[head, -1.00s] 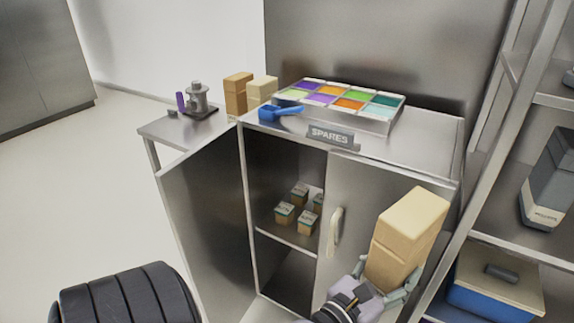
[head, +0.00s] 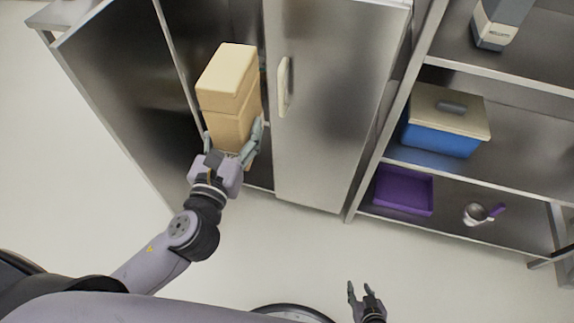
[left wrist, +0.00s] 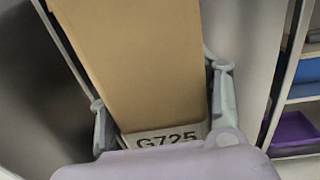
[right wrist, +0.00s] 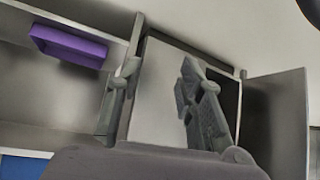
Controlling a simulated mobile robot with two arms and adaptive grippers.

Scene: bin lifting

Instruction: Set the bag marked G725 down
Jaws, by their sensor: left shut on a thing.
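The bag marked G725 (head: 229,85) is a tan, block-shaped paper bag. It stands nearly upright in my left gripper (head: 234,150), in front of the open side of the cabinet. In the left wrist view the bag (left wrist: 140,60) fills the middle, with its G725 label (left wrist: 168,138) low between the fingers. My left gripper (left wrist: 163,108) is shut on it, one finger on each side. Whether the bag touches any shelf cannot be told; it hides most of the cabinet's inside. My right gripper (head: 367,290) is open and empty, low over the floor; its spread fingers show in the right wrist view (right wrist: 160,85).
The cabinet's left door (head: 115,95) stands open; its right door (head: 335,100) is closed, with a pale handle (head: 285,87). A rack at right holds a blue bin with a beige lid (head: 445,122), a purple tray (head: 404,190) and a small scoop (head: 478,213). The floor in front is clear.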

